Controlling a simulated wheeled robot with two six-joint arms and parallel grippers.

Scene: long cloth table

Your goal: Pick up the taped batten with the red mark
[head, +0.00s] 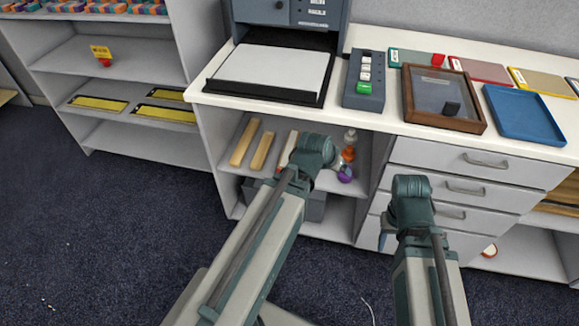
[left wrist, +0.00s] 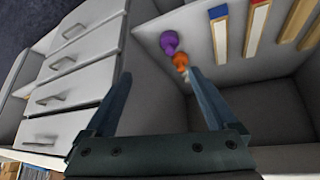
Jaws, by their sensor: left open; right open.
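Several battens lie side by side on the cabinet shelf. In the left wrist view one batten with a white taped face shows a red end (left wrist: 257,28) at the top edge. Beside it is a white-faced one with a blue end (left wrist: 220,38). In the head view a batten partly covered by my left arm (head: 287,149) seems to be the red-marked one. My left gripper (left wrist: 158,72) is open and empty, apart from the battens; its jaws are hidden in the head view. My right gripper (head: 385,238), partly hidden behind its arm, is open in front of the drawers.
Two plain battens (head: 244,142) lie left on the same shelf (head: 225,160). A purple bottle (left wrist: 169,42) and an orange one (left wrist: 180,61) stand near the drawers (head: 475,162). A grey bin (head: 312,208) sits below. The countertop above holds trays and a button box (head: 363,82).

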